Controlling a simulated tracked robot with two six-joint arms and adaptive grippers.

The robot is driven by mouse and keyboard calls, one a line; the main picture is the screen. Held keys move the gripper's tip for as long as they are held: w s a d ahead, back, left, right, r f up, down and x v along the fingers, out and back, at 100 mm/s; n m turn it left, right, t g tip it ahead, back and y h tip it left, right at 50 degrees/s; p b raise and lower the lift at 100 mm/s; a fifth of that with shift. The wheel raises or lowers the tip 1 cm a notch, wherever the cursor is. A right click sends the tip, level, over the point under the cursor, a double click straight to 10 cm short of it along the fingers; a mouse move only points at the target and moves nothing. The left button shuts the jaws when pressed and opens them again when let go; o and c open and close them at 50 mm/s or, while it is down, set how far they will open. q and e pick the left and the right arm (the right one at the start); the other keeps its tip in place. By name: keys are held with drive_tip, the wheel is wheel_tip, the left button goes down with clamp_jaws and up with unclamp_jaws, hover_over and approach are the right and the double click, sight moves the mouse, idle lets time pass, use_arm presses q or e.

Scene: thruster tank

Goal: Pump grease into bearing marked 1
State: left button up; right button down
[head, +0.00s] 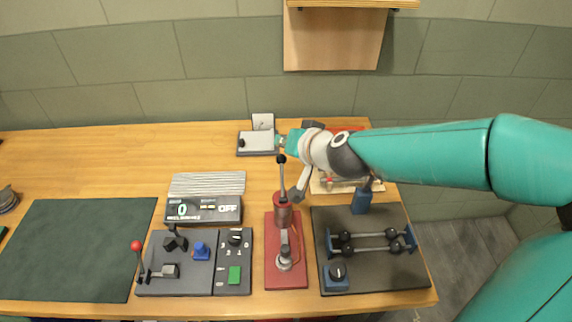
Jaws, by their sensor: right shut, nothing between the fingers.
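A red base plate (286,276) stands near the front of the bench, with a reddish cylinder (284,216) on its back part. A thin upright lever (282,176) with a black knob rises by the cylinder. A grey metal fitting (285,257) stands on the plate's front part. My right gripper (298,195) is shut and empty, pointing down just right of the lever; whether it touches the lever I cannot tell. A bearing marked 1 cannot be made out. A panel with a selector knob (235,238) has small numbers beside it. My left gripper is not in view.
A lever panel (190,284) and a display reading OFF (204,209) are left of the red plate. A dark board (373,282) with rods and black balls is to its right. A green mat (75,245) lies clear at left. My right arm covers the back right.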

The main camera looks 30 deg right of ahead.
sight(285, 162)
use_arm(q)
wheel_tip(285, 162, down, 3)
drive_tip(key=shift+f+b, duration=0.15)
drive_tip(key=shift+b, duration=0.95)
use_arm(e)
drive_tip(key=f, duration=0.3)
drive_tip(key=shift+w+d+f, duration=0.1)
drive_tip(key=shift+w+d, duration=0.05)
drive_tip(key=shift+w, duration=0.25)
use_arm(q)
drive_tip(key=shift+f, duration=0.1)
use_arm(e)
drive_tip(key=shift+f, duration=0.1)
use_arm(q)
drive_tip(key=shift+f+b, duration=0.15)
drive_tip(key=shift+b, duration=0.15)
use_arm(e)
drive_tip(key=shift+w+f, duration=0.2)
drive_tip(key=shift+f, duration=0.05)
